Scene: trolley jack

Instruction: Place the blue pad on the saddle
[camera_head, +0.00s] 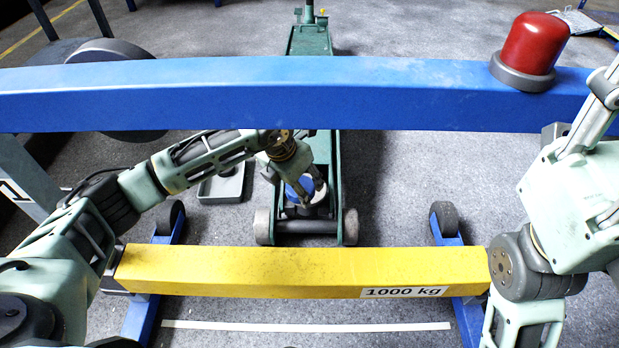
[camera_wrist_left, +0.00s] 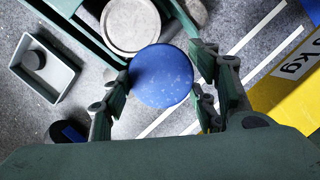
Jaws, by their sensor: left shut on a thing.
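The blue pad (camera_head: 300,187) is a round disc held between the fingers of my left gripper (camera_head: 301,182). In the left wrist view the pad (camera_wrist_left: 161,76) sits between the two fingers (camera_wrist_left: 163,92), face toward the camera. The saddle (camera_wrist_left: 130,24) is a round light-grey disc on the green trolley jack (camera_head: 335,170). In the left wrist view the pad covers part of the saddle's near edge and is off-centre from it. I cannot tell the height gap between them. My right arm shows at the right, but its gripper is out of frame.
A blue beam (camera_head: 250,95) crosses in front of the jack, with a red-capped part (camera_head: 533,45) on it. A yellow beam (camera_head: 300,268) marked 1000 kg runs lower down. A grey tray (camera_wrist_left: 62,82) holding a dark round piece (camera_wrist_left: 34,60) lies beside the jack.

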